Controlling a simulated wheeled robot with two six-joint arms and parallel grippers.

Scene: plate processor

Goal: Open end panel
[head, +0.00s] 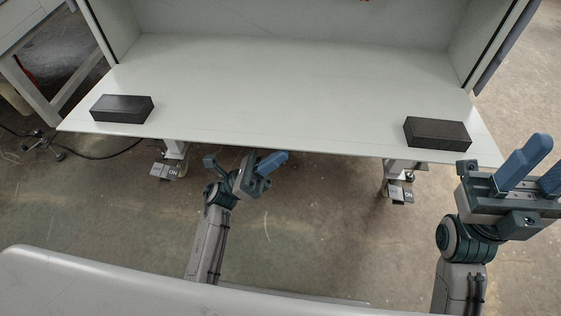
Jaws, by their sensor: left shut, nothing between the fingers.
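No part that I can surely name as the end panel stands out. A white enclosure has a back wall (290,25), a left side wall (112,22) and a right side wall (488,40) with dark edging. My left gripper (277,158) is shut and empty, just in front of and below the table's front edge, with its blue fingers pointing right. My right gripper (543,155) is at the right, beyond the table's front right corner. Its blue fingers stand apart, with nothing visible between them.
A pale tabletop (280,90) carries a dark block (122,108) at left and another dark block (437,133) at right. Its middle is bare. A cable (110,156) lies on the floor at left.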

